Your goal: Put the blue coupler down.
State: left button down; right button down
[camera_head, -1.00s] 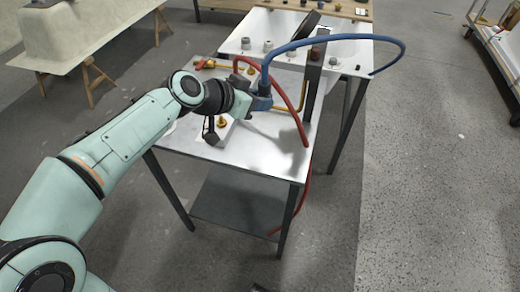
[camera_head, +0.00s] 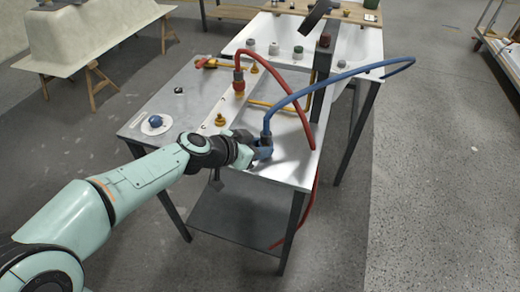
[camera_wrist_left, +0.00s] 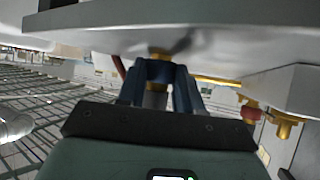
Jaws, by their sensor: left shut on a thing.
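The blue coupler (camera_head: 263,150) is at the near right part of the metal table, at the lower end of a blue hose (camera_head: 310,92). My left gripper (camera_head: 254,149) is shut on it. I cannot tell whether the coupler touches the tabletop. In the left wrist view the gripper's fingers (camera_wrist_left: 159,92) show dark blue, close under a pale grey surface, with a brass-coloured part between them. The fingers hide part of the coupler. My right gripper is not in view.
A red hose (camera_head: 290,85) arches from a red coupler (camera_head: 239,79) on the white panel with brass fittings (camera_head: 220,120). A dark post (camera_head: 321,80) stands behind the coupler. A blue-and-white round item (camera_head: 155,122) lies at left. The tabletop around the coupler's front is bare.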

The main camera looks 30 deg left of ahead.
pick_arm(q)
jog(key=shift+r, duration=0.1)
jog(key=c, duration=0.8)
grip_release()
jog(key=shift+o, duration=0.2)
